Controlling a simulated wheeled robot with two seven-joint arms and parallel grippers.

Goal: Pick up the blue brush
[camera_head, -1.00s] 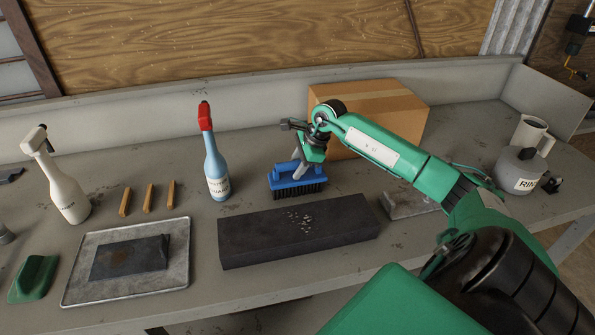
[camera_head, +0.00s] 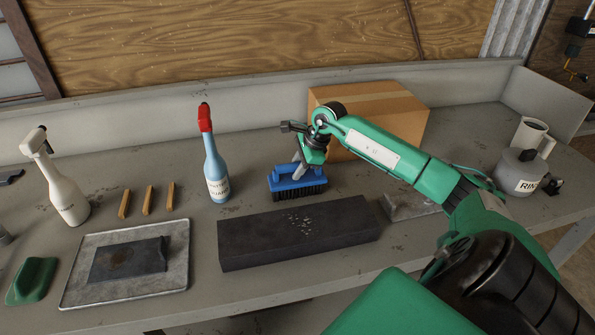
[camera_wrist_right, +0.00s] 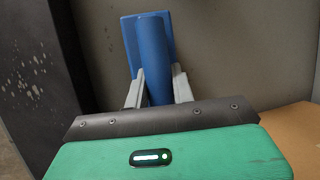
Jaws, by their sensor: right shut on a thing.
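The blue brush (camera_head: 297,183) with dark bristles stands bristles down on the grey bench, behind the long dark block. My right gripper (camera_head: 300,168) reaches down to it from above and is shut on its handle. In the right wrist view, the blue handle (camera_wrist_right: 153,62) runs between the two grey fingers of my right gripper (camera_wrist_right: 158,85). The fingers sit one on each side of it. I cannot tell whether the bristles still touch the bench. My left gripper is not in view.
A dark block (camera_head: 298,233) lies just in front of the brush. A blue spray bottle with a red top (camera_head: 216,165) stands to its left, and a cardboard box (camera_head: 405,110) stands behind my right arm. A metal tray (camera_head: 80,293) lies at the left.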

